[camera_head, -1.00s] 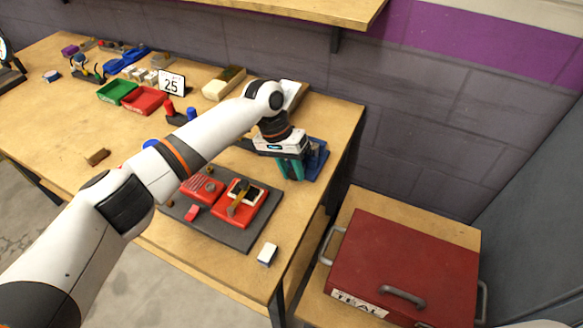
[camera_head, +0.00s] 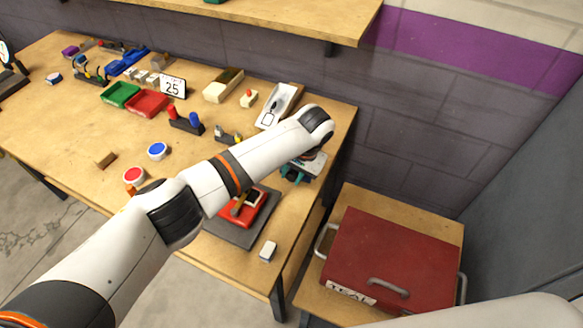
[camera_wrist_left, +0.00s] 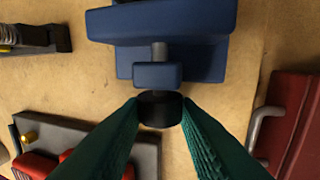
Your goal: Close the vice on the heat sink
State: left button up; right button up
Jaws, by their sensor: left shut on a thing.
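The blue vice (camera_wrist_left: 165,28) fills the top of the left wrist view. A grey screw runs from it through a smaller blue block (camera_wrist_left: 158,75) to a black round knob (camera_wrist_left: 160,110). My left gripper (camera_head: 293,176) is shut on this knob, with a teal fingertip on each side of it. In the head view my left arm and wrist hide most or all of the vice, near the table's right end. I cannot make out the heat sink in either view, so how the jaws sit against it cannot be told. My right gripper is not in view.
A white tray (camera_head: 278,104) stands behind my forearm. A small white block (camera_head: 268,250) lies near the front edge. A red toolbox (camera_head: 400,255) stands on a lower bench to the right.

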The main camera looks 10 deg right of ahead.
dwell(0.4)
pick_arm(q)
jog(key=o, duration=1)
jog(key=shift+c, duration=0.2)
jog(key=b+v, duration=0.1)
jog(key=v, duration=1.1)
jog(key=shift+s+d, duration=0.2)
jog(key=shift+d, duration=0.1)
